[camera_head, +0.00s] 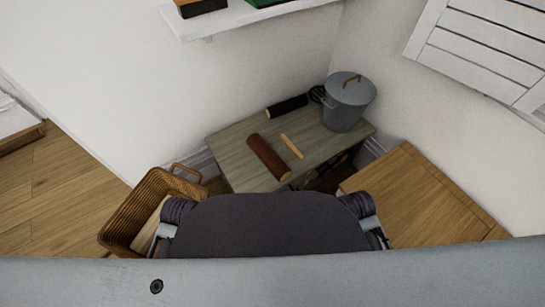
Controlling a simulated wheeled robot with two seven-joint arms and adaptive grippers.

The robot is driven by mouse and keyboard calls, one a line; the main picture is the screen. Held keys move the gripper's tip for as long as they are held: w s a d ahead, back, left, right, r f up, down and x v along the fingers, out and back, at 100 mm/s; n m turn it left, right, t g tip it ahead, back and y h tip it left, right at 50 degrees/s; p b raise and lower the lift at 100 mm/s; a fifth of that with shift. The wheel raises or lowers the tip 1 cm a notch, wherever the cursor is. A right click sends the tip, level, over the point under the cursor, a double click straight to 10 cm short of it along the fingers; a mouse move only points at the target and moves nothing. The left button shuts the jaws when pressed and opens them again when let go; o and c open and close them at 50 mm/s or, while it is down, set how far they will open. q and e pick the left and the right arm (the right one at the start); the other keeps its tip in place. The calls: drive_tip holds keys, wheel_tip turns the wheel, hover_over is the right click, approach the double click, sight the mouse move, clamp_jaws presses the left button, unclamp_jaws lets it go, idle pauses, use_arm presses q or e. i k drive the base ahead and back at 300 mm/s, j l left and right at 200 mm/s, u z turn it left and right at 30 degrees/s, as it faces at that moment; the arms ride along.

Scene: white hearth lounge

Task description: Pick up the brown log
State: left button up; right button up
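The brown log (269,157) is a reddish-brown cylinder with a pale end. It lies on the top of a small greenish-grey wooden table (230,152), slanting from upper left to lower right, close to the table's near side. A thin light wooden stick (292,146) lies just to its right, apart from it. Neither of my grippers shows in the head view. My own dark body covers the area in front of the table, and nothing of mine is seen touching the log.
A wicker basket (132,207) is at the left, a wooden cabinet top (422,204) at the right. A white shelf (245,17) juts from the wall above.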

sight(268, 157)
drive_tip(key=k+z, duration=0.25)
drive_tip(key=z, duration=0.15)
drive_tip(key=k+z, duration=0.3)
drive_tip(key=z, duration=0.15)
drive_tip(key=k+z, duration=0.25)
drive_tip(key=z, duration=0.15)
